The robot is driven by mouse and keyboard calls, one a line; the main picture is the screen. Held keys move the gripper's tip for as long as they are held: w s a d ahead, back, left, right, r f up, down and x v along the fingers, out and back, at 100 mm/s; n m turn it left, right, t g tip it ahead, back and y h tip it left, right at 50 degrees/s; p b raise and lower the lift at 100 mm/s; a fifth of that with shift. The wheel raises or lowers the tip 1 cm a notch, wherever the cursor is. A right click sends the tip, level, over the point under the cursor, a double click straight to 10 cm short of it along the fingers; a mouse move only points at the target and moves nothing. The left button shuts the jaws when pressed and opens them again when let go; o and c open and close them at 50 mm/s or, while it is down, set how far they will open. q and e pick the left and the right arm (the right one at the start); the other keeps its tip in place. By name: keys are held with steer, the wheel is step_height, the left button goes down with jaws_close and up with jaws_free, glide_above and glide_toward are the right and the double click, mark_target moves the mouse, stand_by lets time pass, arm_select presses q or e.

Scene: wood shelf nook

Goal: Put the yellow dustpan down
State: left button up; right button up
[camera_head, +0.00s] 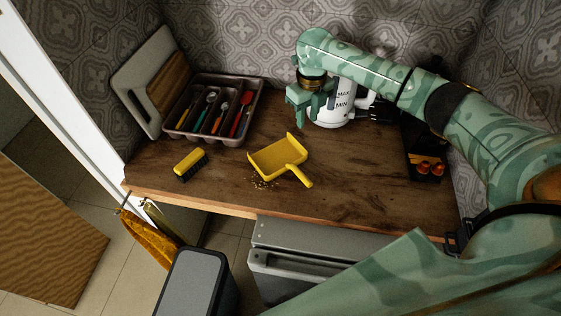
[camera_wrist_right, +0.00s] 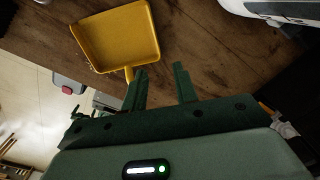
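The yellow dustpan (camera_head: 272,158) lies on the wooden counter, its handle toward the lower right. In the right wrist view the dustpan (camera_wrist_right: 118,35) is at the upper left, and the end of its handle is partly hidden behind a finger. My right gripper (camera_head: 304,116) is above the counter, behind the dustpan and apart from it. In the right wrist view its two fingers (camera_wrist_right: 160,82) are spread with nothing between them. My left gripper is not in view.
Crumbs (camera_head: 262,184) lie by the dustpan's front-left edge. A yellow brush (camera_head: 189,164) lies to the left. A cutlery tray (camera_head: 258,84) and cutting boards (camera_head: 135,75) stand behind. A white kettle (camera_head: 340,108) is close behind my right gripper. The counter's right front is clear.

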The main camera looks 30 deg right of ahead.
step_height(320, 180, down, 6)
steer(key=shift+w+f+b, duration=0.1)
steer(key=shift+b, duration=0.6)
step_height(320, 180, down, 6)
steer(key=shift+a+r+b, duration=0.1)
steer(key=shift+b, duration=0.85)
jaws_close()
